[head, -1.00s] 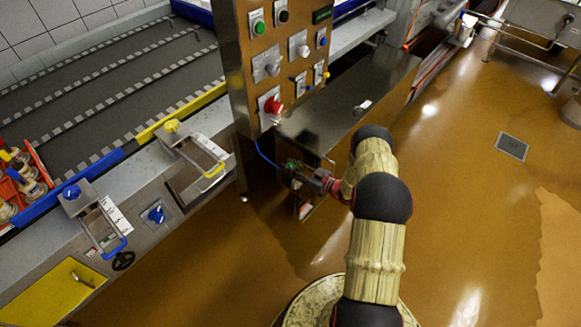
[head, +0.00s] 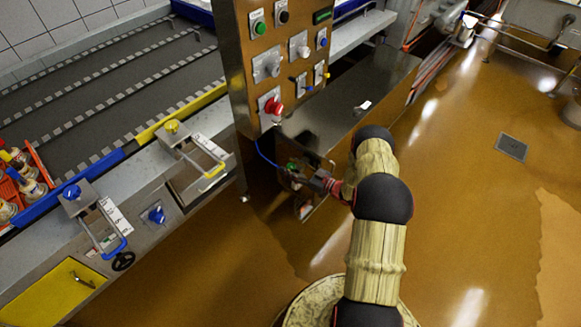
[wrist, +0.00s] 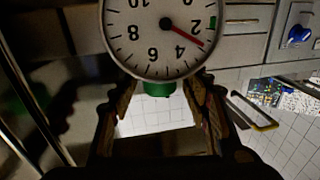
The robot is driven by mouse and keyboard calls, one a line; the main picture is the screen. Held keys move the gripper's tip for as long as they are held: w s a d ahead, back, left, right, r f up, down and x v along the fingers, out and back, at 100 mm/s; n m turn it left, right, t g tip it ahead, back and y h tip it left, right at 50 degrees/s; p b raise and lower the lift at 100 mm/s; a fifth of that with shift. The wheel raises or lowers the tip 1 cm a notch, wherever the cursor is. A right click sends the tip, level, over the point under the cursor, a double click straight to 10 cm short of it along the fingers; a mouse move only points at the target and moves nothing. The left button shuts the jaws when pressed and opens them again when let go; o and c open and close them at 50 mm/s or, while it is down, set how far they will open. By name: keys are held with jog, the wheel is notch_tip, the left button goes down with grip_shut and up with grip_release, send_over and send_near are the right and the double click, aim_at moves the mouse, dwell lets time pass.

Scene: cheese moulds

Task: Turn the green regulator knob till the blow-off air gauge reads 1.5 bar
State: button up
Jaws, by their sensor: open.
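The round white gauge (wrist: 150,40) fills the top of the wrist view, its dial turned and its upper part cut off. Its red needle points between 2 and 4, near 3. A green mark sits on its rim close to the 2. The green regulator knob (wrist: 158,89) shows just below the gauge; in the head view it is a small green spot (head: 291,166) under the control panel. My gripper (wrist: 163,84) is open, with one finger on each side of the knob. I cannot tell whether either finger touches it. In the head view my gripper (head: 308,177) is small and dark.
The steel control panel (head: 262,90) with buttons and a red knob (head: 273,106) stands above the gripper. A blue hose (head: 263,152) runs down beside the regulator. A steel cabinet (head: 350,95) lies behind. The brown floor (head: 450,200) at right is open.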

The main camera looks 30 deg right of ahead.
jog(key=v, duration=1.1)
jog(key=shift+s+d, duration=0.15)
jog(key=shift+s, duration=0.2)
